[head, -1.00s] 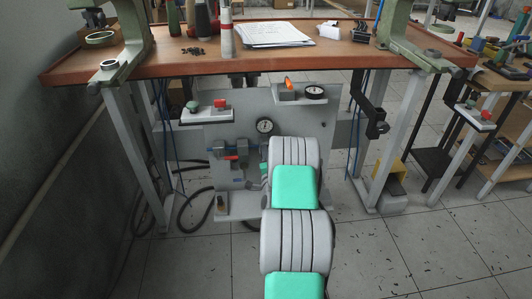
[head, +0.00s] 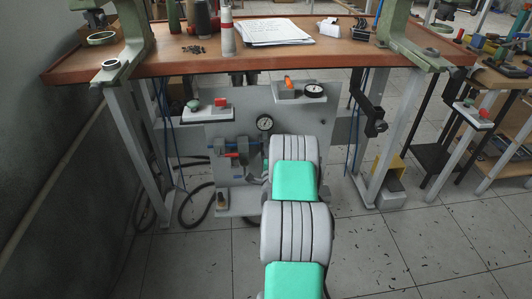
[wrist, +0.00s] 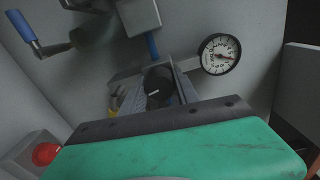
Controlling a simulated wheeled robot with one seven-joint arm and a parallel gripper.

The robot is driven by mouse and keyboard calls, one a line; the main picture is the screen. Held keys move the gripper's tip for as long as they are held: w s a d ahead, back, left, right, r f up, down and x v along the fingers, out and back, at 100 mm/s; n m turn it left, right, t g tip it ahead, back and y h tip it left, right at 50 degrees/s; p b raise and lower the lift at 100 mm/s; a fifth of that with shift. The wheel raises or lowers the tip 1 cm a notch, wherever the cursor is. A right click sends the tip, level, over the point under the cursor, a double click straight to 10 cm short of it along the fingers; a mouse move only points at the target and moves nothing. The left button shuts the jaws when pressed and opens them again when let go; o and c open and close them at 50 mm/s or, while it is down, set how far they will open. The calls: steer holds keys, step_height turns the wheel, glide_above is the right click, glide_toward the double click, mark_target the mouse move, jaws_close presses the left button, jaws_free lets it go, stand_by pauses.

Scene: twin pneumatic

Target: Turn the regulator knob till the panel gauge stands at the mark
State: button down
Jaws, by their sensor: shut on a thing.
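The panel gauge (wrist: 220,54) has a white face and a dark rim. In the wrist view a red pointer or mark lies towards the right of its face; I cannot separate needle from mark. The dark round regulator knob (wrist: 158,86) carries a short white line and sits left of and below the gauge. My gripper (wrist: 163,92) is shut on the knob, one finger on each side. In the head view my arm hides the gripper and the knob.
A blue-handled crank (wrist: 22,30) is at upper left in the wrist view, a red button (wrist: 45,153) at lower left. The bench top (head: 190,65) overhangs the panel.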

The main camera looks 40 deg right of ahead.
steer(key=c, duration=0.9)
jaws_free()
steer(key=b+v, duration=0.2)
steer(key=v, duration=0.5)
steer(key=shift+s+a, duration=0.25)
steer(key=shift+s, duration=0.05)
